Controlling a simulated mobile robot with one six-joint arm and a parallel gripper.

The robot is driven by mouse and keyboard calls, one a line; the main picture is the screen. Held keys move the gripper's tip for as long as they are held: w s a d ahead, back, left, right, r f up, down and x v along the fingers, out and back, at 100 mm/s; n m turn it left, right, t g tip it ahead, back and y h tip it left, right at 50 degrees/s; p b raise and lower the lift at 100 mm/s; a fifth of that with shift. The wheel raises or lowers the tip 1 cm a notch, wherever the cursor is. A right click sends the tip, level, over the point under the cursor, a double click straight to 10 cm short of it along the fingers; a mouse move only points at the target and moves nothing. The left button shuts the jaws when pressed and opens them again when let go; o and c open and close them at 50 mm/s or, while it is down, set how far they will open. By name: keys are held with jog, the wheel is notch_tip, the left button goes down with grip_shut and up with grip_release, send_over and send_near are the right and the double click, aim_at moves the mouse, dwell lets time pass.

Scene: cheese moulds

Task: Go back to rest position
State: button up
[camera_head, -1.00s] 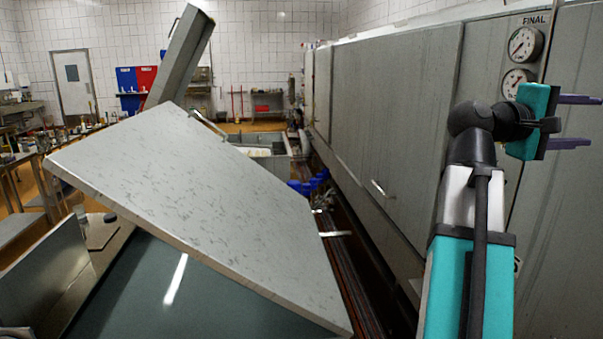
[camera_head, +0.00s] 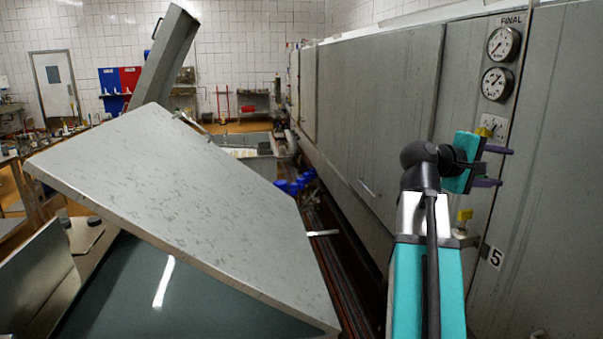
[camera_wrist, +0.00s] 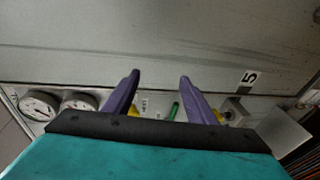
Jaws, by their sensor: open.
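My gripper (camera_head: 497,167) is at the right in the head view, at the end of my teal and black arm. Its two purple fingers point right, toward the grey machine front (camera_head: 390,110). In the wrist view my gripper (camera_wrist: 158,95) shows its fingers spread apart with nothing between them. Behind the fingers are yellow fittings and a green part on the panel. I cannot tell the exact gap between the fingertips and the panel.
Two round gauges (camera_head: 503,43) sit on the machine above my gripper. A yellow valve (camera_head: 464,216) and a "5" label (camera_head: 495,257) are below. A large tilted metal lid (camera_head: 180,200) fills the left. Blue items (camera_head: 295,186) stand on the floor beyond.

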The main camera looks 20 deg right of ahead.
jog(key=w+a+f+n+t+y, duration=0.15)
jog(key=w+a+f, duration=0.4)
jog(key=f, duration=0.85)
jog(key=w+a+f+y, duration=0.35)
jog(key=w+f, duration=0.25)
jog(key=f, duration=0.8)
jog(key=w+a+f+n+t+y, duration=0.15)
jog(key=w+a+f, duration=0.45)
jog(key=f, duration=0.8)
jog(key=s+a+f+g+y, duration=0.1)
jog(key=a+f+y, duration=0.1)
jog(key=a+f, duration=0.75)
jog(key=s+a+f+g+y, duration=0.1)
jog(key=s+a+f+y, duration=0.15)
jog(key=a+f, duration=0.65)
jog(key=s+a+f+m+g+y, duration=0.1)
jog(key=s+a+f+g+y, duration=0.15)
jog(key=s+a+f, duration=0.9)
jog(key=s+a+f+m+g+y, duration=0.1)
jog(key=s+a+f+g+y, duration=0.15)
jog(key=s+a+f, duration=0.9)
notch_tip(320, 180, down, 14)
jog(key=s+d+b, duration=0.1)
jog(key=d+b, duration=0.1)
jog(key=b, duration=0.8)
jog(key=shift+s+r, duration=0.25)
jog(key=shift+s, duration=0.05)
